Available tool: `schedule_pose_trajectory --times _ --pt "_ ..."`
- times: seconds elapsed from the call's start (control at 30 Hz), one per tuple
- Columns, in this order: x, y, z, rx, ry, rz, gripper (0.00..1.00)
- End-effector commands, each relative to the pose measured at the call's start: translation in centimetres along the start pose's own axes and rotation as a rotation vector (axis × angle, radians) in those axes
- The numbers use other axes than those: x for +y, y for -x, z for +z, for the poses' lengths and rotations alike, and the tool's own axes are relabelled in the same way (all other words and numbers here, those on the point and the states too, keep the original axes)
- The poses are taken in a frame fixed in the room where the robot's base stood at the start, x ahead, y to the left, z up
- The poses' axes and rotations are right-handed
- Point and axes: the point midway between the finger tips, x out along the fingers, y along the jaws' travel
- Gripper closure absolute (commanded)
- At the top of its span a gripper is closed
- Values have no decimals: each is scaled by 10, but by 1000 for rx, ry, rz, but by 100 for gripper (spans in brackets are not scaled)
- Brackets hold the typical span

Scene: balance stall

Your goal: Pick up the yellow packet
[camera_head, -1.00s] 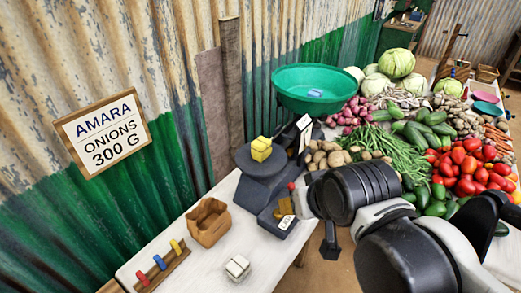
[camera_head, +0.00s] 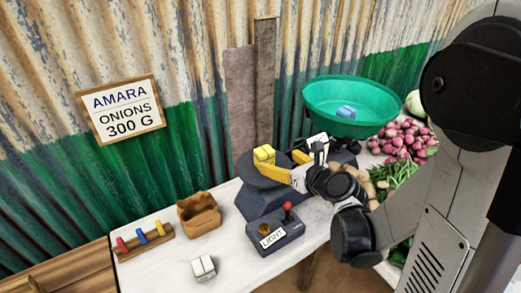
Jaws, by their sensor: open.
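The yellow packet (camera_head: 264,154) sits on the dark round pan of the balance (camera_head: 258,174), near the corrugated wall. My gripper (camera_head: 278,161) comes in from the right with its jaws apart. Its yellow fingers point left toward the packet, one at the packet's near side and the other a little behind to the right. The near finger partly covers the packet's lower edge. I cannot tell whether the fingers touch it.
A green bowl (camera_head: 352,93) with a blue packet (camera_head: 346,112) stands behind my gripper. A box with a red knob (camera_head: 275,231), a white packet (camera_head: 202,268), a brown container (camera_head: 199,213) and a rack of coloured pegs (camera_head: 145,243) stand on the white table. Onions (camera_head: 403,140) lie at right.

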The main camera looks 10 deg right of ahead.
Motion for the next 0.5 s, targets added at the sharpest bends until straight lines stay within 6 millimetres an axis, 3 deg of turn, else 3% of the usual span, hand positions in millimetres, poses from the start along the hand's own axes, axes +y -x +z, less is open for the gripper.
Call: schedule_pose_trajectory --times 0.3,0.5 --pt "1 -48 -2 1 1 3 21" --pt "-2 -65 0 1 3 2 21"
